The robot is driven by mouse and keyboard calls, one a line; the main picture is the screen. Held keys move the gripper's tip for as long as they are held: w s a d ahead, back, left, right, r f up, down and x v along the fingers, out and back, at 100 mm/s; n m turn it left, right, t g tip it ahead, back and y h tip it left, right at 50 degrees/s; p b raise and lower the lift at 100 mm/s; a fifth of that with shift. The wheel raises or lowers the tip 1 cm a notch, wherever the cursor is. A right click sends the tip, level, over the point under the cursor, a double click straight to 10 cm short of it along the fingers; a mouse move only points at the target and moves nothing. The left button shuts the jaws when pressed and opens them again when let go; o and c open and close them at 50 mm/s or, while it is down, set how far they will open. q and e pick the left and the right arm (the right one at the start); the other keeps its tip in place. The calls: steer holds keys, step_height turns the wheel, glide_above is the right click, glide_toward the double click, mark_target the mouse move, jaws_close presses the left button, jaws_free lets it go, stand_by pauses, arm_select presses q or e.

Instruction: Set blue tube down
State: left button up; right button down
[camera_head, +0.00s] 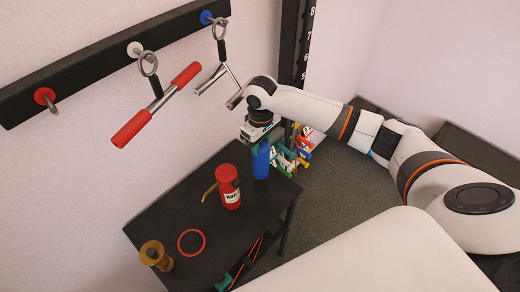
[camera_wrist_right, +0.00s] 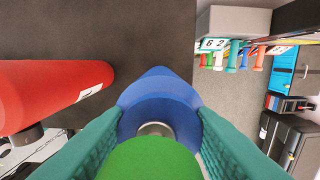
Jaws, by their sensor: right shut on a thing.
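The blue tube (camera_head: 261,162) is upright at the far right end of the black table (camera_head: 190,228). I cannot tell whether its base touches the table. My right gripper (camera_head: 259,143) is above it and shut on its upper part. In the right wrist view the blue tube (camera_wrist_right: 160,92) sits between the two teal fingers of my right gripper (camera_wrist_right: 155,135), with a green round end (camera_wrist_right: 150,160) nearest the camera. The gripper hides part of the tube. My left gripper is not in view.
A red bottle (camera_head: 228,190) stands left of the tube, beside a yellow curved piece (camera_head: 209,191). A red ring (camera_head: 191,243) and a brass-coloured spool (camera_head: 156,256) are nearer the front left. Handles, including a red-gripped bar (camera_head: 157,103), hang from a black wall rail (camera_head: 90,68).

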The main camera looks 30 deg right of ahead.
step_height(320, 180, down, 2)
steer(key=shift+f+p, duration=0.15)
steer(key=shift+p, duration=0.35)
steer(key=shift+f+p, duration=0.35)
steer(key=shift+w+a+f, duration=0.1)
steer(key=shift+w+f, duration=0.05)
steer(key=shift+f, duration=0.25)
steer(key=shift+f, duration=0.1)
steer(key=c, duration=0.9)
jaws_free()
